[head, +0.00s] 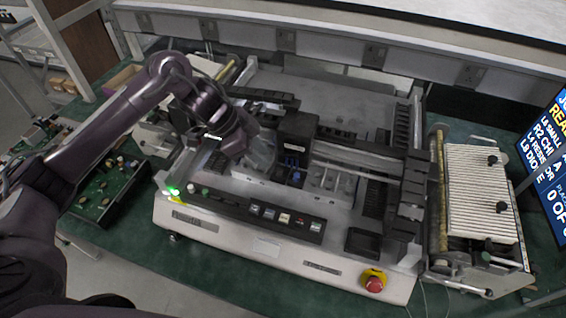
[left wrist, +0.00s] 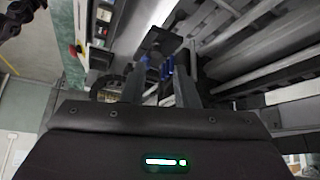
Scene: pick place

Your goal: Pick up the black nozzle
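My left gripper (head: 262,158) reaches in from the left over the machine, beside its black head block (head: 297,128). In the left wrist view the two fingers of the left gripper (left wrist: 160,80) stand apart with nothing clearly held between them. Small blue parts (head: 292,161) sit under the head block, just right of the gripper. They also show beyond the fingertips in the left wrist view (left wrist: 168,68), near a dark square part (left wrist: 160,42). I cannot make out which dark part is the black nozzle. My right gripper is out of view.
The machine's dark gantry beam (head: 360,158) runs right from the head block. A red stop button (head: 374,281) is at the front right. A ribbed feeder (head: 478,190) and a blue screen (head: 548,150) stand right. A circuit-board tray (head: 105,190) lies left.

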